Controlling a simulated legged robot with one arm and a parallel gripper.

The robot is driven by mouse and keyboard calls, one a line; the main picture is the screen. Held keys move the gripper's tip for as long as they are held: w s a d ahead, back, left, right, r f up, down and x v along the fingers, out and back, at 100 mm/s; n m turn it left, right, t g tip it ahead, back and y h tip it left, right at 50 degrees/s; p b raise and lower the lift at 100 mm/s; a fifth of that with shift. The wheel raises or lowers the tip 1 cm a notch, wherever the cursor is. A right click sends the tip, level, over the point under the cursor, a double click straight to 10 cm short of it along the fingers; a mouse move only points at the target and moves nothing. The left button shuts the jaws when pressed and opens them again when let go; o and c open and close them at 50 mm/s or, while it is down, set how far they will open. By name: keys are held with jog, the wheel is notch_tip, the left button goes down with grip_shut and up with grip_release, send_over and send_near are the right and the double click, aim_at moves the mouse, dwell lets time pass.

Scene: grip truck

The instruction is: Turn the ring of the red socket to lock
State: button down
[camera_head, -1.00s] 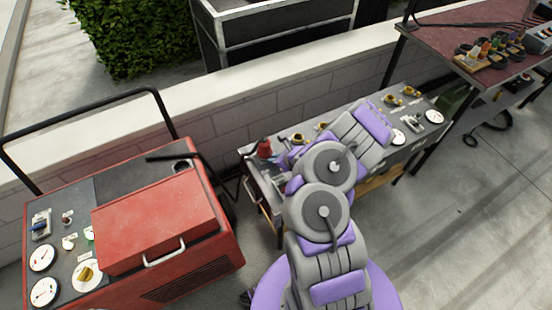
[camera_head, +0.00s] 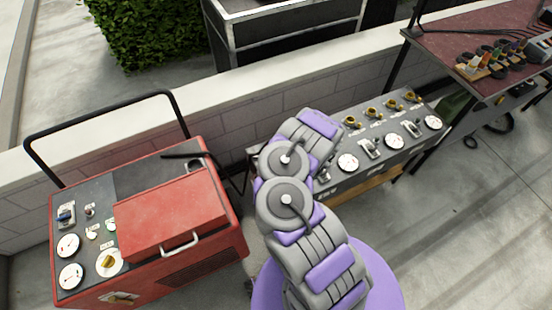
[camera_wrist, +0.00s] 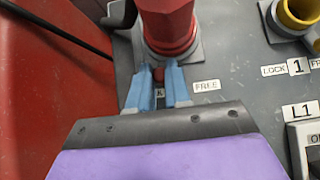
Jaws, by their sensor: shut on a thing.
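The red socket (camera_wrist: 168,22) fills the top middle of the wrist view, standing on a square grey plate on the dark panel. A small red piece at its base, its ring's tab (camera_wrist: 158,75), sits between the two blue fingertips. My gripper (camera_wrist: 160,80) is shut on this tab. A FREE label (camera_wrist: 207,86) lies right of the fingers. Another label under the fingers is mostly covered, with only a K readable. In the head view my arm hides the red socket and the gripper.
A yellow socket (camera_wrist: 298,14) with LOCK and 1 labels stands right of the red one. The panel bench (camera_head: 345,187) carries gauges and yellow fittings. A red machine (camera_head: 170,215) with a black handle stands left of my arm. A low wall (camera_head: 245,90) runs behind.

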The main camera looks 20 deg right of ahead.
jog(key=shift+w+a+m+h+p, duration=0.15)
jog(key=shift+a+m+h+p, duration=0.25)
jog(key=shift+m+h+p, duration=0.1)
dwell(0.4)
jog(key=c, duration=1.1)
grip_release()
jog(key=shift+o, duration=0.2)
jog(key=p+v, duration=1.2)
jog(key=v, duration=0.5)
jog(key=shift+r, duration=0.15)
jog(key=shift+a, duration=0.1)
